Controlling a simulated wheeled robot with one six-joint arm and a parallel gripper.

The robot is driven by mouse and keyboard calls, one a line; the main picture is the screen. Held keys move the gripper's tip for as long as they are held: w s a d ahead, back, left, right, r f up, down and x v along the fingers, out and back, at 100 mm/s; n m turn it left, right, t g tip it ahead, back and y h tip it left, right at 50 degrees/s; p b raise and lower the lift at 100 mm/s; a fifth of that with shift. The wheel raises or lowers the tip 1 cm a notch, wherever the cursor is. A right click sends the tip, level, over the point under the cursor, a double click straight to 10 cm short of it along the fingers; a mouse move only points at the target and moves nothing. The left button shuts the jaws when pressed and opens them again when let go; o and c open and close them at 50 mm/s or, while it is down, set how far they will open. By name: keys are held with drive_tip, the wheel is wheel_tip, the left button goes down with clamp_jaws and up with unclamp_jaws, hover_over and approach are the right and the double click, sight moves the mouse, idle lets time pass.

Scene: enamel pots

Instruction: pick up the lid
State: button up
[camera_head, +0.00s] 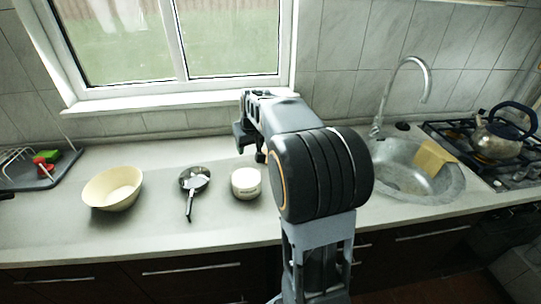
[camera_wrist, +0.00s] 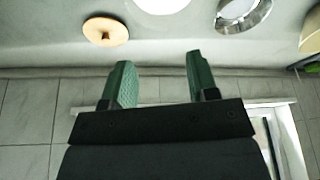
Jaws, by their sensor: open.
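The lid (camera_wrist: 105,31) is a round tan disc with a small dark knob, lying on the counter in the upper left of the wrist view. In the head view I cannot see it; my arm may be hiding it. My gripper (camera_wrist: 158,60) is open, with two green fingers apart and nothing between them. The lid is clear of the fingers, up and left of them in the wrist view. In the head view my gripper (camera_head: 246,137) is above the back of the counter, its fingers partly hidden. A white pot (camera_head: 246,184) stands in front of it.
A dish rack (camera_head: 38,172) is far left. A sink (camera_head: 440,188), tap (camera_head: 425,85) and kettle on a stove (camera_head: 495,138) are right. The tiled wall and window are close behind.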

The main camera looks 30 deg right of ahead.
drive_tip(key=w+d+f, duration=0.2)
drive_tip(key=w+d, duration=0.2)
drive_tip(key=d, duration=0.4)
drive_tip(key=w+d+f, duration=0.3)
drive_tip(key=w+d, duration=0.1)
drive_tip(key=d, duration=0.4)
drive_tip(key=shift+m, duration=0.4)
drive_tip(key=x, duration=0.2)
drive_tip(key=p+x, duration=0.1)
drive_tip(key=x, duration=0.2)
drive_tip(key=p+x, duration=0.1)
drive_tip(key=x, duration=0.1)
drive_tip(key=shift+w+d+f, duration=0.2)
drive_tip(key=shift+w+d, duration=0.05)
drive_tip(key=shift+d, duration=0.1)
drive_tip(key=shift+t, duration=0.3)
drive_tip(key=shift+p+x, duration=0.9)
drive_tip(key=shift+x, duration=2.2)
drive_tip(key=shift+s+d, duration=0.15)
drive_tip(key=c, duration=1)
